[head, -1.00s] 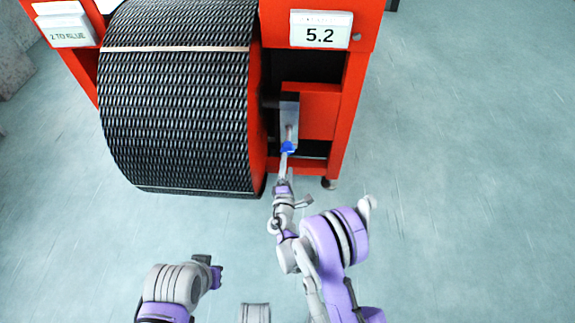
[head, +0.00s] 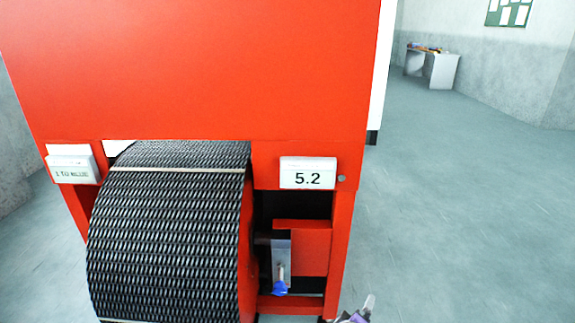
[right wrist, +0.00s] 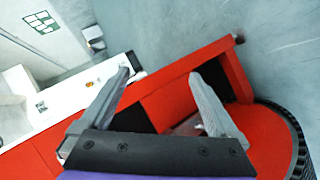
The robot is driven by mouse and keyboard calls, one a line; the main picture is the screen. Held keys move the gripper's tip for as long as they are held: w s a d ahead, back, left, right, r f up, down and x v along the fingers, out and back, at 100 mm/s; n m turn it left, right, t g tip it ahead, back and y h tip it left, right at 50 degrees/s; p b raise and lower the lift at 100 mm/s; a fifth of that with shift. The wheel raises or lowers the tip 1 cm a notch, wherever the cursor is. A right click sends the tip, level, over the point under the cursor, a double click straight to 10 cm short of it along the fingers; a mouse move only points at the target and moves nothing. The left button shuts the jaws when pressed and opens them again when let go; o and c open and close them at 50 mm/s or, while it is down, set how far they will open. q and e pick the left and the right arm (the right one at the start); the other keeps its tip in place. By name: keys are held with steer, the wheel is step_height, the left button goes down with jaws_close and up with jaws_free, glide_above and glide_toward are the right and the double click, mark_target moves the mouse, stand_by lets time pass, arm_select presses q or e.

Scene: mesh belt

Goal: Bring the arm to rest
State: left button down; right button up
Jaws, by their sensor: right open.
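My right gripper (right wrist: 162,95) shows in the right wrist view with its two grey fingers spread apart. Nothing is visible between them except the red machine behind. In the head view only a small purple and pale part of my right side shows at the bottom edge. The lever with the blue knob (head: 280,288) hangs on a grey plate (head: 281,252) in the machine's recess. No gripper touches the knob in the head view. My left gripper is out of view.
The red machine (head: 200,70) with its black mesh belt drum (head: 165,235) fills the left and middle ahead. A 5.2 sign (head: 307,173) is on its front. Open floor (head: 460,220) lies to the right, with a table (head: 442,70) far back.

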steer(key=s+m+g+y, duration=0.6)
steer(key=s+m, duration=0.2)
steer(key=s, duration=2)
arm_select(q)
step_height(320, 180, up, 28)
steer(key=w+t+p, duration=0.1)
steer(key=p, duration=2.3)
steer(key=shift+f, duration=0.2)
arm_select(e)
step_height(320, 180, up, 27)
steer(key=a+t, duration=0.1)
steer(key=shift+w+f, duration=0.15)
steer(key=shift+f, duration=0.05)
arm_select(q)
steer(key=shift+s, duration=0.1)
